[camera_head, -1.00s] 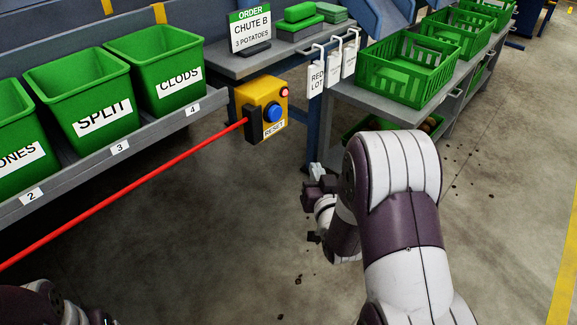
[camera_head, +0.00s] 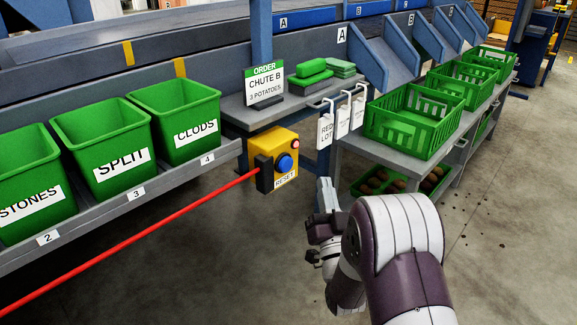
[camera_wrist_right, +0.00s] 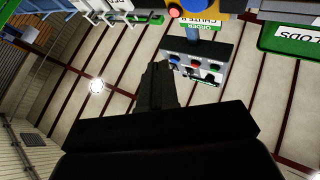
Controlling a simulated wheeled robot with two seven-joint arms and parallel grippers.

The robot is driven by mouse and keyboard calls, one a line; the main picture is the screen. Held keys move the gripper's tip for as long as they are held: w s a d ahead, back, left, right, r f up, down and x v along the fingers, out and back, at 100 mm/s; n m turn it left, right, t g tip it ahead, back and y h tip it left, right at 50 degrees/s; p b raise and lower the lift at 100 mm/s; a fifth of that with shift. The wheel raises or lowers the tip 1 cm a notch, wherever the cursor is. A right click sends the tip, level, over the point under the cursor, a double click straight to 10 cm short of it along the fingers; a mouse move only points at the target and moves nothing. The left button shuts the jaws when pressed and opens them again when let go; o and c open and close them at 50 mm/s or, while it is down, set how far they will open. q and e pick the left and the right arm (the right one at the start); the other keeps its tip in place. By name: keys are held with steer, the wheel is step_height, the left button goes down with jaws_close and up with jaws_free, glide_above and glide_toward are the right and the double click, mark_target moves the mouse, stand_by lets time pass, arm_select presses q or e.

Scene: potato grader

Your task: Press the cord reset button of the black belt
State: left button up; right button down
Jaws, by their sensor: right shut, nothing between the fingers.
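A yellow box (camera_head: 263,143) hangs under the edge of the grey shelf and carries a round blue button (camera_head: 285,163) above a RESET label (camera_head: 285,180). A small red lamp (camera_head: 295,143) sits at its upper right. A red cord (camera_head: 150,227) runs from the black piece on its left side down to the left. My right gripper (camera_head: 325,190) is shut and empty, pointing up, to the right of and a little below the box, apart from it. My left gripper is out of view.
Green bins (camera_head: 105,150) labelled STONES, SPLIT and CLODS stand on the left ledge. White tags (camera_head: 343,120) hang right of the box, before green crates (camera_head: 410,118) on a grey bench. An order sign (camera_head: 264,85) stands above the box. The floor in front is clear.

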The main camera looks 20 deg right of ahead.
mark_target(286, 164)
steer(key=w+a+b, duration=0.1)
steer(key=w+a, duration=0.1)
steer(key=w, duration=0.4)
steer(key=shift+w+a, duration=0.2)
steer(key=shift+a, duration=0.1)
stand_by(1.8)
steer(key=shift+w+a, duration=0.2)
steer(key=shift+w, duration=0.15)
steer(key=shift+w+a+b, duration=0.15)
steer(key=shift+w+b, duration=0.3)
stand_by(0.6)
steer(key=shift+s, duration=0.1)
steer(key=shift+s+d, duration=0.3)
steer(key=shift+s, duration=0.45)
